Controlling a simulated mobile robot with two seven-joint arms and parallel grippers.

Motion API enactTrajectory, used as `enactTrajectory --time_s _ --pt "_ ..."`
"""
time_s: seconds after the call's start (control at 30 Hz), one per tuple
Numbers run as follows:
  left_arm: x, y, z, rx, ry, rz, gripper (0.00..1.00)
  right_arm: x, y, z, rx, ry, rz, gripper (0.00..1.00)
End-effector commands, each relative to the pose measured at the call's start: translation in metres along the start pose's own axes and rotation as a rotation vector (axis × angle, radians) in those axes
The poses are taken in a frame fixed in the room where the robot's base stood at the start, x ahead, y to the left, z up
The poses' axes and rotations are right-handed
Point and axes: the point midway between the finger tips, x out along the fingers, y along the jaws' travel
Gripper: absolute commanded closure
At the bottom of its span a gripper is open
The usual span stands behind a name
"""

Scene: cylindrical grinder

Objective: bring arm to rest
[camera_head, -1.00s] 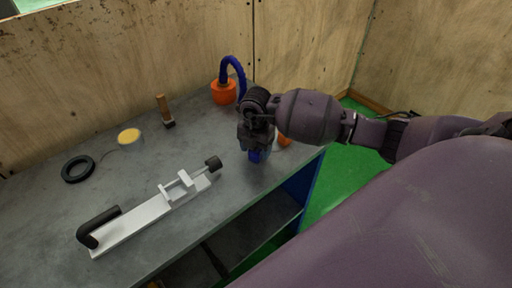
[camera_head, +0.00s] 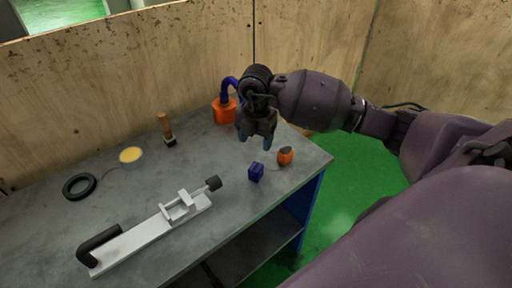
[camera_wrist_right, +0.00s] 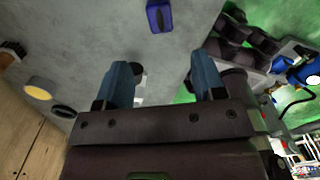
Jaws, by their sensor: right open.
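My right gripper (camera_head: 256,140) is raised above the back right part of the grey table (camera_head: 225,225). In the right wrist view its two blue fingers (camera_wrist_right: 163,85) are apart with nothing between them. A small dark blue block (camera_head: 256,172) lies on the table below the gripper, apart from it. The block also shows at the top of the right wrist view (camera_wrist_right: 159,16). My left gripper is not in view.
An orange and black object (camera_head: 285,156) lies right of the block. An orange container with a blue hose (camera_head: 224,110) stands behind. A white vise-like tool (camera_head: 150,235), black ring (camera_head: 80,186), yellow-topped tin (camera_head: 131,155) and wooden-handled brush (camera_head: 166,130) are left. Wooden walls (camera_head: 310,40) close the back.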

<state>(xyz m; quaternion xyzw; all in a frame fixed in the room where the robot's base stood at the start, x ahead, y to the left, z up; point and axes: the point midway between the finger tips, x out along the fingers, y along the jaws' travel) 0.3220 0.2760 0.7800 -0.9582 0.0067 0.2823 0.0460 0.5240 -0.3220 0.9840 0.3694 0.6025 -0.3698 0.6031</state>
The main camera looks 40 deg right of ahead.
Motion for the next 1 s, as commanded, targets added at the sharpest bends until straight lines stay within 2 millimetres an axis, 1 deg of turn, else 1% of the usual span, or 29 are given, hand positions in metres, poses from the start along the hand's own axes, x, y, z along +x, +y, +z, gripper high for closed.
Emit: enactTrajectory --time_s 0.17,0.63,0.73,0.77,0.87,0.97,1.0 --pt "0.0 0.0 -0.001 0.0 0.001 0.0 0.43 -0.006 0.0 0.0 0.0 0.0 0.0 0.37" --pt "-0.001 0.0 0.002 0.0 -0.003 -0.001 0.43 -0.006 0.0 0.0 -0.001 0.001 0.0 0.37" --pt "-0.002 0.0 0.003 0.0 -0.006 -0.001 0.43 -0.003 0.001 -0.006 -0.015 0.024 0.014 0.37" --pt "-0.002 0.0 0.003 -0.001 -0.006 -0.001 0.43 -0.001 0.002 -0.01 -0.027 0.041 0.026 0.37" --pt "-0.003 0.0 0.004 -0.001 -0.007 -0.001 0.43 0.007 0.009 -0.036 -0.086 0.142 0.099 0.37" --pt "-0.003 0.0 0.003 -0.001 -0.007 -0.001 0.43 0.013 0.018 -0.074 -0.161 0.297 0.227 0.37" --pt "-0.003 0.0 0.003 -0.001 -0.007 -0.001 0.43 0.013 0.021 -0.091 -0.188 0.365 0.289 0.37"
